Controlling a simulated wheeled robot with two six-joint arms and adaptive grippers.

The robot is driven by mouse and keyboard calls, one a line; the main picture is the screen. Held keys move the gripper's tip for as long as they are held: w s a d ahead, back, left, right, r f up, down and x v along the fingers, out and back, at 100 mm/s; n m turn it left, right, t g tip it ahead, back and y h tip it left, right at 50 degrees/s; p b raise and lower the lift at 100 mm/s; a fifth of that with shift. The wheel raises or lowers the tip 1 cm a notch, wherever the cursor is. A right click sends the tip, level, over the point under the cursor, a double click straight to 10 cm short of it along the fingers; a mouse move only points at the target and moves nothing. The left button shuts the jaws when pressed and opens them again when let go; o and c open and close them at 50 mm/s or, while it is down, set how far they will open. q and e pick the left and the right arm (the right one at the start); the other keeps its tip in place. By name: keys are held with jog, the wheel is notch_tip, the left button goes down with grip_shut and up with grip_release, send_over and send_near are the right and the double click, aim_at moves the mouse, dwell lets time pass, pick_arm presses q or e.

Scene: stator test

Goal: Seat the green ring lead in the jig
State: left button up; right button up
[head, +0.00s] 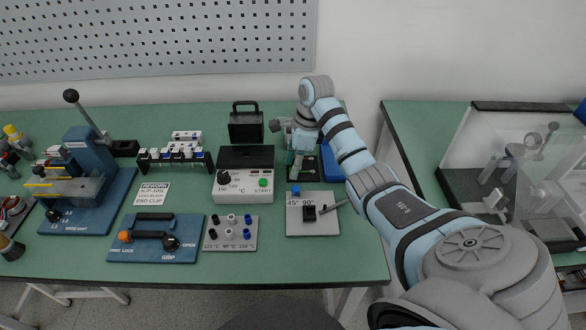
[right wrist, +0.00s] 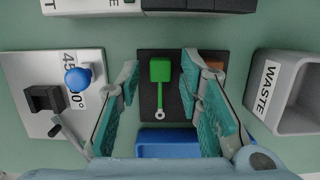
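The green ring lead (right wrist: 160,75), with a green block-shaped end and a small metal ring, lies on a black pad (right wrist: 147,105) in the right wrist view. My right gripper (right wrist: 160,72) is open, with its teal fingers on either side of the lead; no contact shows. In the head view the right gripper (head: 297,157) hangs over the pad and hides most of it. The jig (head: 298,225) is a grey plate marked 45° and 90°, with a blue knob, black block and grey lever. It also shows in the right wrist view (right wrist: 35,70). My left gripper is not in view.
A blue bin (right wrist: 165,142) and a grey WASTE bin (right wrist: 262,105) stand close to the pad. A heater box with a START button (head: 245,185) stands left of the jig. Blue fixtures (head: 155,250) stand further left. Bench right of the jig is clear.

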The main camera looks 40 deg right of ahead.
grip_shut()
jog(key=shift+r+p, duration=1.4)
jog(key=shift+r, duration=0.2)
